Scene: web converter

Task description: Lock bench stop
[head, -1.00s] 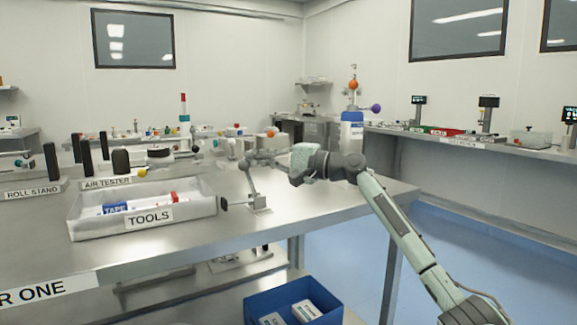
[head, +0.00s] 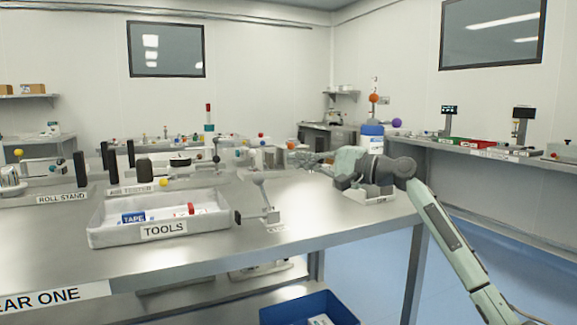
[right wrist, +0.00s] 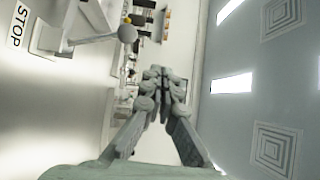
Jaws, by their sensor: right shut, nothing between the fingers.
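The bench stop (head: 266,203) is a small grey fitting on the steel bench, right of the tools tray. It has an upright lever with a round grey top and a rod with a black knob to the left. In the right wrist view a STOP label (right wrist: 18,25) and a grey lever with a rounded end (right wrist: 127,33) show at the upper left. My right gripper (head: 300,162) is in the air above the bench, behind and right of the stop and apart from it. It points left with its fingers (right wrist: 160,78) closed and empty. My left gripper is out of view.
The TOOLS tray (head: 112,238) stands left of the stop. Behind it are black upright posts (head: 80,168) and the air tester. A blue bin (head: 310,308) is below the bench. The bench's front strip is clear.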

